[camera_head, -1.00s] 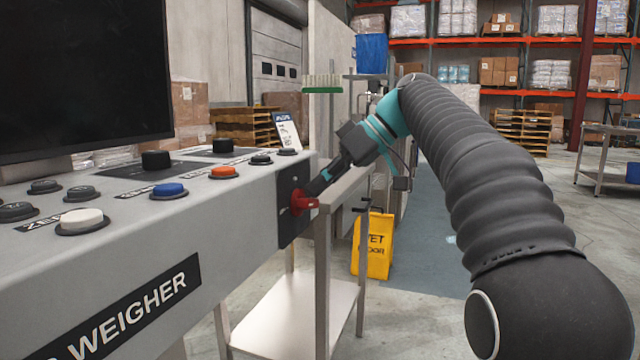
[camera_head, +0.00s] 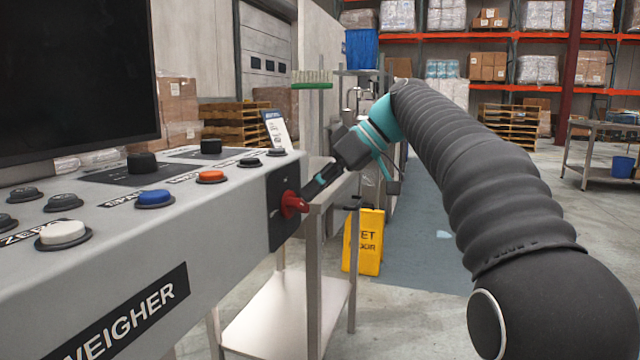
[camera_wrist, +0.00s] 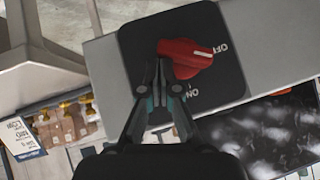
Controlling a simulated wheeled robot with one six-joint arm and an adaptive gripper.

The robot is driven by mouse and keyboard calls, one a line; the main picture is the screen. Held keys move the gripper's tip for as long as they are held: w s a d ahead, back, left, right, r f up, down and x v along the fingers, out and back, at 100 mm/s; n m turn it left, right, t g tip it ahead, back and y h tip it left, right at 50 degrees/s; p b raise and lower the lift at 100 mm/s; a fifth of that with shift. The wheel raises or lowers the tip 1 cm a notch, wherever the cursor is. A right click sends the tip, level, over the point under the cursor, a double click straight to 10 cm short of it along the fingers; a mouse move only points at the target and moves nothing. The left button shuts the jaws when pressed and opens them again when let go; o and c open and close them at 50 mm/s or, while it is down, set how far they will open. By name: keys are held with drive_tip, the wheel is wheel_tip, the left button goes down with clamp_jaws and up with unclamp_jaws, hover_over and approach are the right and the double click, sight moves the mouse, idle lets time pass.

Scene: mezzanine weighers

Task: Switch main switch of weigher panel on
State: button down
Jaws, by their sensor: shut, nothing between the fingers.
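The weigher panel (camera_head: 215,245) is a grey box with a black plate (camera_head: 281,222) on its right end. A red rotary main switch (camera_head: 291,204) sits on this plate. In the wrist view the red switch knob (camera_wrist: 186,57) lies over the black plate, its pointed end with a white mark towards the OFF lettering at the right; ON lettering shows below it. My gripper (camera_wrist: 162,66) is shut, its fingertips at the knob's left part; whether they touch it I cannot tell. In the head view my gripper (camera_head: 308,192) is beside the switch, partly hidden by it.
A blue button (camera_head: 155,197), an orange button (camera_head: 211,176) and a white button (camera_head: 63,233) are on the panel top, below a dark screen (camera_head: 75,85). A metal table (camera_head: 314,270) stands close by the switch. A yellow wet-floor sign (camera_head: 364,242) stands behind.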

drive_tip(key=shift+w+f+m+g+p, duration=0.15)
drive_tip(key=shift+f+g+p, duration=0.15)
drive_tip(key=shift+f+p, duration=0.45)
drive_tip(key=shift+w+f+m+g+p, duration=0.15)
drive_tip(key=shift+f+g+p, duration=0.25)
drive_tip(key=shift+f, duration=0.65)
drive_tip(key=shift+s, duration=0.1)
drive_tip(key=shift+r, duration=0.1)
idle(0.6)
drive_tip(key=shift+w+d+r+p, duration=0.15)
drive_tip(key=shift+w+p, duration=0.15)
drive_tip(key=shift+p, duration=0.25)
drive_tip(key=w+d+r+p, duration=0.3)
drive_tip(key=w+d, duration=0.4)
drive_tip(key=d, duration=0.2)
drive_tip(key=shift+w+d+r, duration=0.15)
drive_tip(key=shift+d+r, duration=0.05)
drive_tip(key=shift+r, duration=0.1)
